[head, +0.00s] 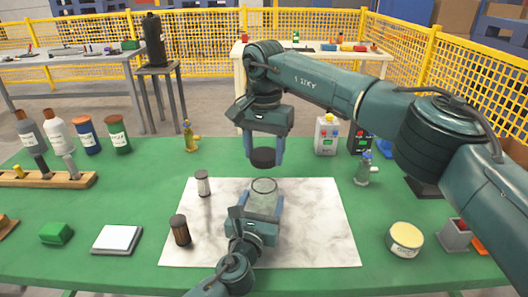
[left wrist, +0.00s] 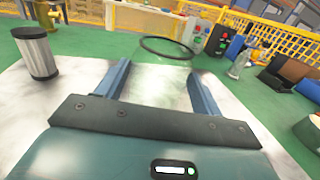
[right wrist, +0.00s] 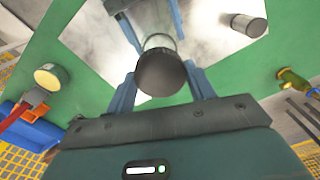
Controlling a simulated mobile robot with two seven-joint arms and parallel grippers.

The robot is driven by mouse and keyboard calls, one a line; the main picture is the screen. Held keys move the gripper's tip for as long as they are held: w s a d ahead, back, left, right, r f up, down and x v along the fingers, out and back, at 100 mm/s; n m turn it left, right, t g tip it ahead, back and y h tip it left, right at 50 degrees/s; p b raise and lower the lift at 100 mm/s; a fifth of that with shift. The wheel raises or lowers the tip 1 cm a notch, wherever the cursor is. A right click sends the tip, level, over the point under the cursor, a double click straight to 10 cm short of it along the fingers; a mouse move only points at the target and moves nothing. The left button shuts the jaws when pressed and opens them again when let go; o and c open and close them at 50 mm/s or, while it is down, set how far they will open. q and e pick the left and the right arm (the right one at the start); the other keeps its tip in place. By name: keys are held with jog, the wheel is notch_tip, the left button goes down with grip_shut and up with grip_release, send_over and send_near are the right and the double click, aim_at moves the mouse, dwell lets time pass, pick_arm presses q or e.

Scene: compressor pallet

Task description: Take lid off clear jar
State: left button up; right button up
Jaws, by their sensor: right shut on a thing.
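The clear jar (head: 264,202) stands upright on the marble-patterned mat, its round open rim (head: 264,185) showing. In the left wrist view the jar's dark rim (left wrist: 167,47) is beyond the fingertips. My left gripper (head: 262,203) has its fingers on both sides of the jar body, closed against it. My right gripper (head: 264,152) is shut on the dark lid (head: 263,158) and holds it above the jar, with a gap between them. In the right wrist view the lid (right wrist: 161,72) sits between the fingers and hides part of the jar.
A yellow-lidded round tin (head: 405,238) is at the right. A small clear bottle (head: 365,170) stands right of the mat (head: 325,215). The mat's right part is clear.

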pick_arm(q)
jog(key=o, duration=0.4)
jog(key=shift+s, duration=0.1)
